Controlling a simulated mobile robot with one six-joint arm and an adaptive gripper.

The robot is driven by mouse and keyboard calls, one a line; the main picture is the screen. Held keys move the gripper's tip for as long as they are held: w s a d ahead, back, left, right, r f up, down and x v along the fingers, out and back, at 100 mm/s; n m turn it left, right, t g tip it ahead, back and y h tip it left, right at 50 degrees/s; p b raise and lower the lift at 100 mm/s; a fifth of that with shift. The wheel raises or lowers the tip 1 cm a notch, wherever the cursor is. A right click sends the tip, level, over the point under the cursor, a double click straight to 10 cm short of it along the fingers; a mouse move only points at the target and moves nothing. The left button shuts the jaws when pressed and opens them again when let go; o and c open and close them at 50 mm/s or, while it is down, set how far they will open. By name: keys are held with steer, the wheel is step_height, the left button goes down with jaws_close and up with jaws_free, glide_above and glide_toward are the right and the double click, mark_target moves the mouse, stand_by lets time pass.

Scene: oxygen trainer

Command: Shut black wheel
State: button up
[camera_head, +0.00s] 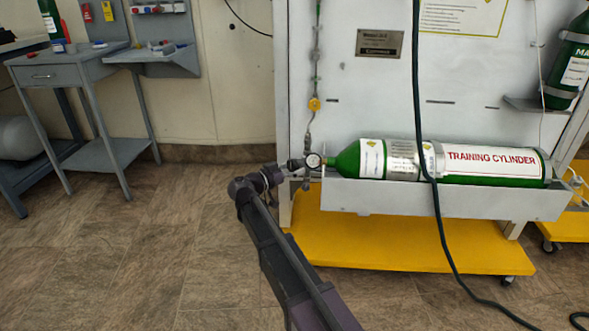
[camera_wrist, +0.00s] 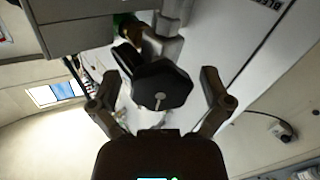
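The black wheel (camera_wrist: 160,88) is a dark, many-sided knob with a pale pin at its centre. It shows in the middle of the wrist view, in front of a metal valve body (camera_wrist: 165,45). My gripper (camera_wrist: 160,76) is open, with one finger on each side of the wheel. A gap shows between the wheel and each finger, clearest at the right. In the head view my gripper (camera_head: 283,174) is at the left end of the green training cylinder (camera_head: 345,160), beside a round gauge (camera_head: 313,160). The wheel is too small to make out surely there.
The cylinder lies in a grey trough (camera_head: 440,200) on a white panel (camera_head: 365,100) above a yellow base (camera_head: 390,245). A black hose (camera_head: 428,180) hangs across the cylinder. A grey workbench (camera_head: 70,70) stands at left. The floor (camera_head: 130,240) between is clear.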

steer(key=shift+a, duration=0.1)
steer(key=v, duration=1.2)
stand_by(0.5)
steer(key=s+d+f+n+g+y+p, duration=0.1)
steer(key=s+d+n+g+y+p, duration=0.2)
steer(key=d, duration=0.8)
steer(key=s+d+f+g+y+p, duration=0.2)
steer(key=d+g+p, duration=0.35)
steer(key=d, duration=0.65)
steer(key=s+d+r+n+g+y+p, duration=0.35)
steer(key=s+d+y+p, duration=0.55)
steer(key=s+p, duration=0.3)
step_height(320, 180, up, 37)
steer(key=s+p, duration=0.1)
steer(key=p, duration=3.5)
steer(key=shift+r+n, duration=0.2)
steer(key=shift+n, duration=0.15)
steer(key=shift+s, duration=0.1)
